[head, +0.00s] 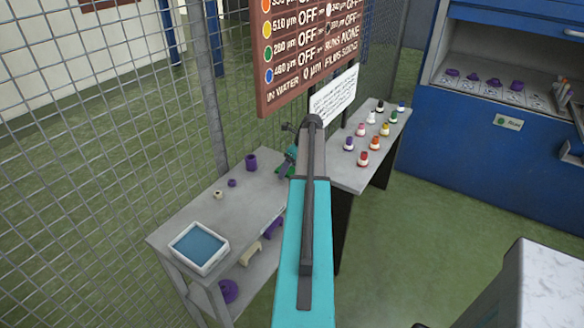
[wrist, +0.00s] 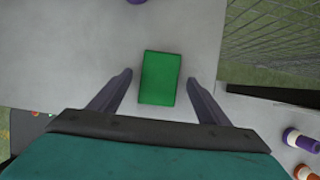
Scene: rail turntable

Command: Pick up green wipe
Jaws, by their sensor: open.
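The green wipe (wrist: 160,78) is a flat green rectangle lying on the grey table top (wrist: 85,45), seen in the wrist view. My gripper (wrist: 159,80) is open and empty, with one finger to the left of the wipe and one to the right. Both fingers look clear of its sides. How high the fingertips are above the table, I cannot tell. In the head view my arm covers much of that end of the table, and the wipe is hard to make out near my gripper (head: 287,163).
A white tray with blue inside (head: 199,248) and a purple cup (head: 251,162) stand on the same table (head: 215,210). Several colored bottles (head: 363,159) stand on another table to the right. A wire fence (head: 110,130) runs behind. A sign board (head: 305,45) rises behind my arm.

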